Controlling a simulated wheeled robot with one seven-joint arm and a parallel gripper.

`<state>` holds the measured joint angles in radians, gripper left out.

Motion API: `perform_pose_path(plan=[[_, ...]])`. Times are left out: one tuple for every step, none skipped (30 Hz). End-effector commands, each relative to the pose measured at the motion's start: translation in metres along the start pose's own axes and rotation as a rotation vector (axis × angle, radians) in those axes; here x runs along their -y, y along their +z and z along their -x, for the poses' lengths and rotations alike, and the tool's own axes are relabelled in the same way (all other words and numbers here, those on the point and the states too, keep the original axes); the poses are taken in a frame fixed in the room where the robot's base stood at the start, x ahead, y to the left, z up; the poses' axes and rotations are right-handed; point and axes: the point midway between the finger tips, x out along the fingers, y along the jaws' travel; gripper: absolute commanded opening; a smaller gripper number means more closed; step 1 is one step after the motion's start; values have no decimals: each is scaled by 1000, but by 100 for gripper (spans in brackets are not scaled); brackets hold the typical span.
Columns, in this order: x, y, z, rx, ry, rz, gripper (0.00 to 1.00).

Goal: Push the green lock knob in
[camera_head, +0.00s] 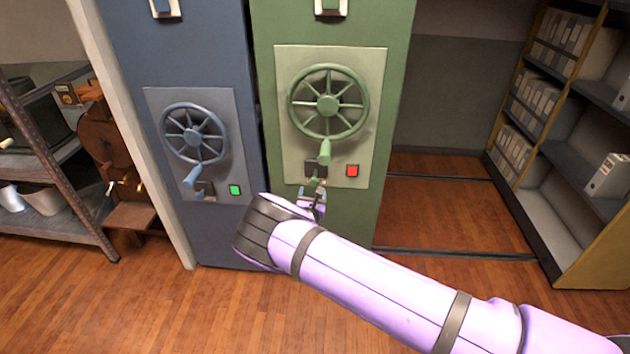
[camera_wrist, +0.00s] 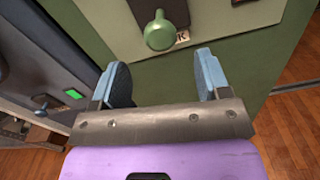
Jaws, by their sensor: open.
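The green lock knob (camera_wrist: 160,33) is a round knob standing out from a dark plate, beside a partly hidden label ending in K. It shows in the wrist view just beyond the fingertips and centred between them. In the head view the knob (camera_head: 314,183) is small, below the wheel handle. My gripper (camera_wrist: 160,72) is open with nothing between its pale blue fingers; in the head view my gripper (camera_head: 312,193) is just below the knob. No contact with the knob shows.
The green cabinet (camera_head: 396,60) has a spoked wheel (camera_head: 328,103), its handle (camera_head: 325,152) and a red light (camera_head: 352,171). The blue cabinet (camera_head: 225,60) on the left has a green light (camera_head: 235,190). Shelves (camera_head: 598,185) stand at right; floor between is clear.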

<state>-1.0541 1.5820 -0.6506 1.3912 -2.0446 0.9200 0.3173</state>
Motion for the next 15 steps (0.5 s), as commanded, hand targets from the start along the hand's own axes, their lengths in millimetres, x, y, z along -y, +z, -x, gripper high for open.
perform_pose_path(plan=[[1,0,-10,1,-1,-1,70],[1,0,-16,1,-1,-1,70],[1,0,-23,1,-2,-1,70],[1,0,-28,1,-1,-2,70],[1,-1,-34,0,-1,-2,70],[1,0,-41,0,-2,-1,70],[1,0,-46,1,-1,-2,70],[1,0,-51,1,-1,-3,70],[1,0,-57,1,-2,-2,70],[1,0,-61,0,-2,-1,70],[1,0,-64,0,-2,-2,70],[1,0,-68,0,-2,-2,70],[1,0,-71,1,-2,-2,70],[1,0,-74,1,-2,-2,70],[1,0,-76,0,-2,-1,70]])
